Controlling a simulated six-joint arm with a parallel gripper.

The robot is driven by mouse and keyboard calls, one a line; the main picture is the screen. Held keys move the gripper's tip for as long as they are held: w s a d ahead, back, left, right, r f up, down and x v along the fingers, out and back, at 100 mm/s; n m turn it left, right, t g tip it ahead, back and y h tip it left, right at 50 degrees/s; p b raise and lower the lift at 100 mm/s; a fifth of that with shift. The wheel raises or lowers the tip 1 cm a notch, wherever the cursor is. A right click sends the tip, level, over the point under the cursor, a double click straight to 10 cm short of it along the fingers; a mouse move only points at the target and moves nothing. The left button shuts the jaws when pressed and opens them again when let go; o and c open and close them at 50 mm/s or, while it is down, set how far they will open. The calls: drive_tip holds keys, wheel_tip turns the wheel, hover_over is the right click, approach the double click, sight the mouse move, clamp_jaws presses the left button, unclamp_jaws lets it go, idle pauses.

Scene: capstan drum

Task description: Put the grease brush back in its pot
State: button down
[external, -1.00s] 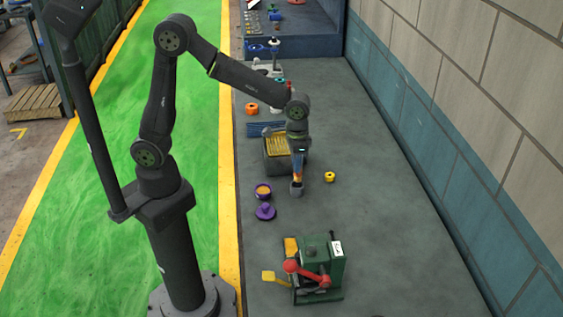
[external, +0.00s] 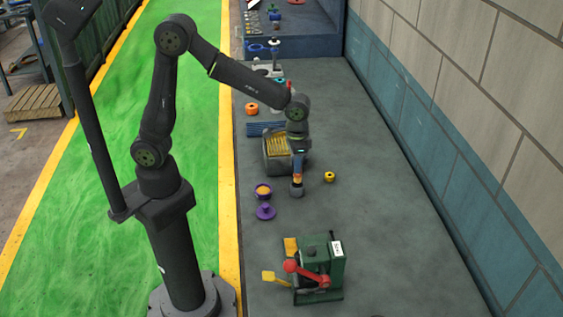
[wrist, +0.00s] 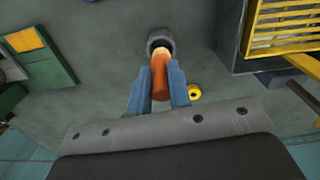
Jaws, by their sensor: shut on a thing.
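The grease brush, with an orange handle (wrist: 160,78) and a paler far end, is gripped between the two blue fingers of my gripper (wrist: 159,88). In the external view my gripper (external: 297,168) points down with the brush below it. A dark grey round pot (wrist: 160,40) stands on the bench straight beyond the brush; it also shows in the external view (external: 296,191). The brush's pale end overlaps the pot's mouth in the wrist view. I cannot tell how deep it is inside; the brush's tip is hidden.
A small yellow ring (external: 329,176) lies just right of the pot. A grey box with a yellow slatted top (external: 277,147) is behind. A green machine with a red lever (external: 318,270) stands in front.

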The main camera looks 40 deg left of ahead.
sight(296, 176)
drive_tip(key=shift+f, duration=2.35)
idle(1.8)
idle(0.3)
drive_tip(key=c, duration=1.3)
unclamp_jaws()
drive_tip(key=shift+o, duration=0.2)
wheel_tip(296, 176, up, 18)
drive_tip(key=shift+f, duration=0.25)
drive_tip(key=shift+f, duration=0.15)
wheel_tip(296, 176, down, 17)
drive_tip(key=shift+f, duration=0.1)
